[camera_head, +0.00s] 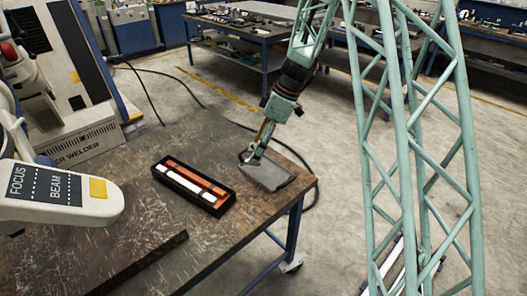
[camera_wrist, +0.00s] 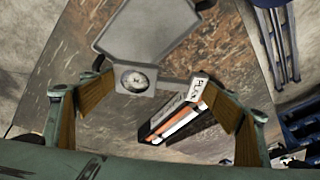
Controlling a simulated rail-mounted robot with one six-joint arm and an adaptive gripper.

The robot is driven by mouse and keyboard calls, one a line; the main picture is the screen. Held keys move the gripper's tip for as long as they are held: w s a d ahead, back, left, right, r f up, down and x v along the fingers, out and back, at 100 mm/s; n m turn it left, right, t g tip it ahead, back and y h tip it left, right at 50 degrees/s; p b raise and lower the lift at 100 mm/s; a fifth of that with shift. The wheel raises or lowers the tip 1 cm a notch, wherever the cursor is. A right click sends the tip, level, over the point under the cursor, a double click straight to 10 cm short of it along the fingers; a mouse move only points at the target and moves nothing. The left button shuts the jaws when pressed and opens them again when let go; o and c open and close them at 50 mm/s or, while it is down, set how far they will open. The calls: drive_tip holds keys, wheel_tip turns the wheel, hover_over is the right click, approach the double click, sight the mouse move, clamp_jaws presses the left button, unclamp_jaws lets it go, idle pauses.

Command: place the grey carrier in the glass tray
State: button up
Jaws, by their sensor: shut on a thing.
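The grey carrier (camera_head: 268,174) is a flat grey plate near the right corner of the workbench. It fills the top middle of the wrist view (camera_wrist: 150,30), with a round dial-like disc on its narrow end. My gripper (camera_head: 252,160) is shut on the carrier at this narrow end; the exact contact is hard to see. In the wrist view its wooden-faced fingers (camera_wrist: 155,100) stand on either side. I cannot tell if the carrier touches the bench. The glass tray seems to be the black tray (camera_head: 218,206) with orange and white strips, left of the carrier; it also shows between the fingers (camera_wrist: 152,130).
The scratched workbench (camera_head: 150,235) is clear in front of the tray, apart from a dark strip (camera_head: 140,265). A white head marked FOCUS and BEAM (camera_head: 60,195) overhangs at left. A teal lattice column (camera_head: 400,130) stands at right. Cables lie on the floor behind.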

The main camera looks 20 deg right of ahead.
sight(249, 149)
drive_tip(key=w+a+m, duration=0.1)
drive_tip(key=m, duration=0.1)
drive_tip(key=w+a+m+t, duration=0.1)
drive_tip(key=m, duration=0.1)
drive_tip(key=shift+w+a+f+t, duration=0.1)
drive_tip(key=shift+w+a+t, duration=0.05)
drive_tip(key=shift+a+t, duration=0.2)
drive_tip(key=shift+w+f+m+t+h, duration=0.15)
drive_tip(key=shift+m+t+h, duration=0.15)
drive_tip(key=shift+m, duration=0.5)
drive_tip(key=shift+d+f+m, duration=0.15)
drive_tip(key=shift+d+m, duration=0.1)
drive_tip(key=shift+m, duration=0.35)
drive_tip(key=shift+s+d+f+m+t+h, duration=0.4)
drive_tip(key=shift+d+m+t, duration=0.1)
drive_tip(key=shift+m, duration=0.5)
drive_tip(key=shift+s+d+f+m+h, duration=0.3)
drive_tip(key=shift+s+d+m, duration=0.2)
drive_tip(key=shift+m, duration=0.2)
drive_tip(key=shift+s+d+f+m+t+h, duration=0.25)
drive_tip(key=shift+s+d+f+m, duration=0.15)
drive_tip(key=shift+s+d+m, duration=0.3)
drive_tip(key=shift+s+d+f+m+t+h, duration=0.25)
drive_tip(key=shift+s+d+f+m, duration=0.15)
drive_tip(key=shift+s+m, duration=0.4)
drive_tip(key=shift+s, duration=0.15)
drive_tip(key=shift+w+d, duration=0.1)
drive_tip(key=shift+w, duration=0.15)
